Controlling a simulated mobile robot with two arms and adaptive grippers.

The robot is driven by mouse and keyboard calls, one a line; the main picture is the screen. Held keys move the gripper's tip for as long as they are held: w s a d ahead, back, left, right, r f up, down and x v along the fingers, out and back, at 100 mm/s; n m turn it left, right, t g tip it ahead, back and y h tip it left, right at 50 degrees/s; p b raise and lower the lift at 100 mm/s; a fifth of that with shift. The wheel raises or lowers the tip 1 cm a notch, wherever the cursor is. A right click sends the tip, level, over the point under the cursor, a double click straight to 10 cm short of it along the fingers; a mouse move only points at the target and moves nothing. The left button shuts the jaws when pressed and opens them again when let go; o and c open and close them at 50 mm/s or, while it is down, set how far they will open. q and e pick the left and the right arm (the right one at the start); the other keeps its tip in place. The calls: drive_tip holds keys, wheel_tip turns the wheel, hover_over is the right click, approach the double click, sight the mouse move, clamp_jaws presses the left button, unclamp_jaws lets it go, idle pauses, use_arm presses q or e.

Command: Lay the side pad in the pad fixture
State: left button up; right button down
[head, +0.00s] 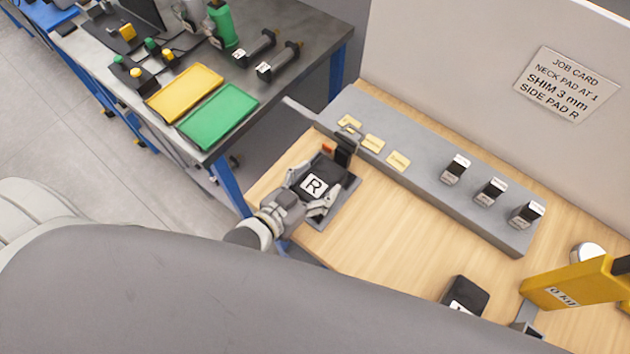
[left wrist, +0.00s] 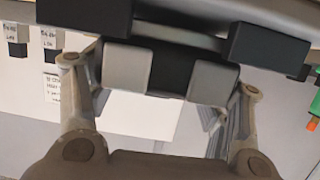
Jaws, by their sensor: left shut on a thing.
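The black side pad (head: 327,171) carries a white label with an R. My left gripper (head: 316,199) is shut on it, with a finger at each side of the label. The pad is over the grey plate of the pad fixture (head: 347,206), at the left end of the wooden bench. I cannot tell whether it rests on the plate or is held just above it. A black upright with an orange-red part stands at the fixture's far edge. In the left wrist view, the dark pad (left wrist: 170,66) is between the two finger pads. My right gripper is out of view.
A grey ledge (head: 432,187) behind the fixture bears brass-coloured plates and several dark blocks. Another black pad (head: 466,296) lies near the front edge. A yellow device (head: 570,288) stands at right. Bare wood (head: 400,235) lies between. A job card (head: 566,85) reads SIDE PAD R.

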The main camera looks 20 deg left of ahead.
use_arm(q)
drive_tip(key=shift+f, duration=0.3)
drive_tip(key=o, duration=1.3)
drive_tip(key=shift+c, duration=0.2)
drive_tip(key=shift+o, duration=0.5)
drive_tip(key=shift+f, duration=0.15)
wheel_tip(320, 180, up, 6)
drive_tip(key=p, duration=0.5)
drive_tip(key=shift+r+p, duration=1.15)
drive_tip(key=shift+f, duration=0.1)
